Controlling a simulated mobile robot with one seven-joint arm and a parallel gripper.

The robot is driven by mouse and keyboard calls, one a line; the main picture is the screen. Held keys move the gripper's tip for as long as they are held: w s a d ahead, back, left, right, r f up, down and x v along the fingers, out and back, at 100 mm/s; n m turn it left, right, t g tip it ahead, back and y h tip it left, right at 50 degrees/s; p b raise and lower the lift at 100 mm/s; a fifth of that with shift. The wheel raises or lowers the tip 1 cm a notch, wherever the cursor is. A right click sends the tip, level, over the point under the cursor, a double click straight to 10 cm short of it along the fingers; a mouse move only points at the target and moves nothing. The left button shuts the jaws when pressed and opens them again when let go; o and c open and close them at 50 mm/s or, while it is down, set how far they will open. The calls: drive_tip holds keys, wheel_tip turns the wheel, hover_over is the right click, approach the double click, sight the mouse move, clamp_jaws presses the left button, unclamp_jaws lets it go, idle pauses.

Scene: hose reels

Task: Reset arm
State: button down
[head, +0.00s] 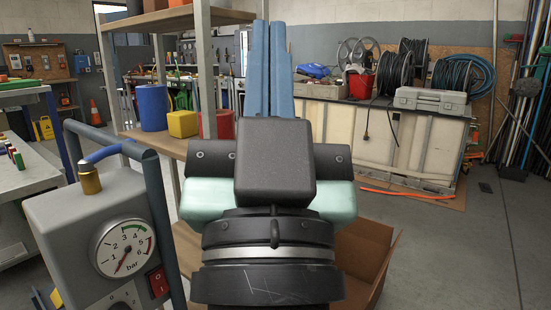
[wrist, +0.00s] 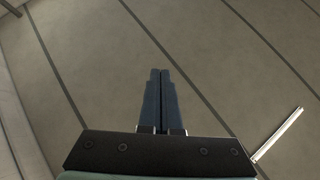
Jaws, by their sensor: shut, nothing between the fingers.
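My gripper (head: 268,25) is raised in front of the head camera, its two blue fingers pointing up and lying side by side. In the wrist view my gripper (wrist: 160,73) shows with its two dark blue fingers together and nothing between them. The wrist view faces a plain beige surface with dark lines, and the fingers touch nothing there. My arm's dark wrist covers the middle of the head view and hides what lies behind it.
A grey compressor unit with a pressure gauge (head: 123,247) stands close at the left. A wooden shelf (head: 155,139) holds a blue cylinder (head: 152,107) and a yellow block (head: 183,124). A cardboard box (head: 378,265) is low at right. Hose reels (head: 394,74) stand on a far bench. Floor at right is mostly clear.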

wheel_tip(320, 180, up, 42)
drive_tip(key=s+p, duration=0.2)
drive_tip(key=p, duration=3.6)
drive_tip(key=shift+s+d+f+n+t, duration=0.15)
drive_tip(key=shift+d+f+n+t, duration=0.1)
drive_tip(key=shift+n+t, duration=0.15)
drive_tip(key=shift+f, duration=0.15)
